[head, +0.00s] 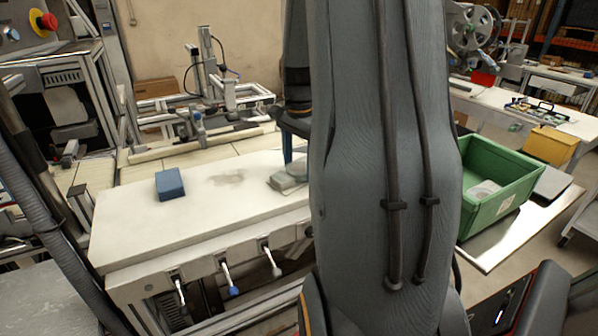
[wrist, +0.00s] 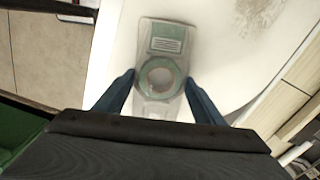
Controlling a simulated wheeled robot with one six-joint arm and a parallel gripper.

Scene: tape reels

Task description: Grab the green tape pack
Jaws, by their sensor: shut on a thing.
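The green tape pack (wrist: 160,45) is a clear, pale green package with a round ring and a small label. It lies on the white worktop (wrist: 215,50) in the wrist view. In the head view the pack (head: 288,181) shows at the worktop's right part, partly hidden by my arm. My gripper (wrist: 160,92) has its two blue fingers on either side of the pack, shut on it around the ring. In the head view one blue finger (head: 287,150) reaches down to the pack; the other is hidden.
A blue block (head: 170,184) lies on the worktop at left. A green bin (head: 508,190) with a clear pack inside stands at right, on a light shelf. A yellow bin (head: 552,146) is farther back. The worktop between block and pack is clear.

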